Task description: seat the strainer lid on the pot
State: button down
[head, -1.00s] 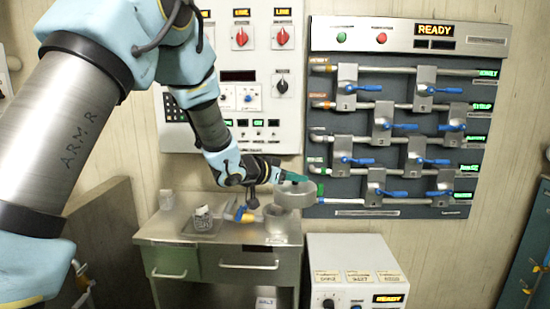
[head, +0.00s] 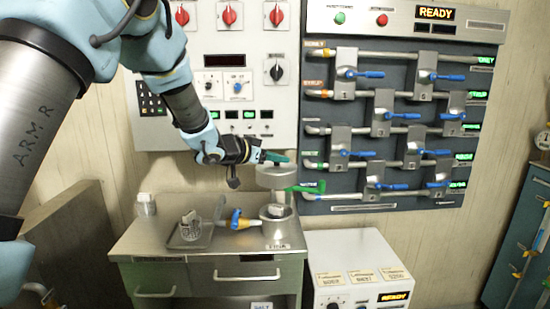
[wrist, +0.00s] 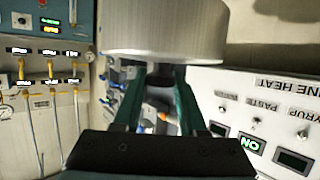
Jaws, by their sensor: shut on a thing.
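My gripper (head: 272,158) is shut on the strainer lid (head: 278,176), a round grey metal piece. In the wrist view, the lid (wrist: 165,35) fills the top middle, with the green fingers of my gripper (wrist: 163,85) below it. The pot (head: 277,214), a grey metal vessel, stands at the right end of the steel table. In the head view the lid appears above the pot with a gap between them. The lid looks about level. The inside of the pot and the underside of the lid are mostly hidden.
A tray (head: 176,240) with a wire basket (head: 190,226) is left of the pot. A yellow and blue tool (head: 238,220) lies between them. A small container (head: 146,205) stands at the back left. The valve panel (head: 400,120) is on the wall to the right.

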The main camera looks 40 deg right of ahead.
jog(key=shift+f+b, duration=3.1)
jog(key=shift+f, duration=1.15)
jog(key=shift+a+f+p, duration=0.1)
jog(key=shift+a+p, duration=0.05)
jog(key=shift+p, duration=0.15)
jog(key=shift+f+b, duration=0.3)
jog(key=shift+f, duration=0.55)
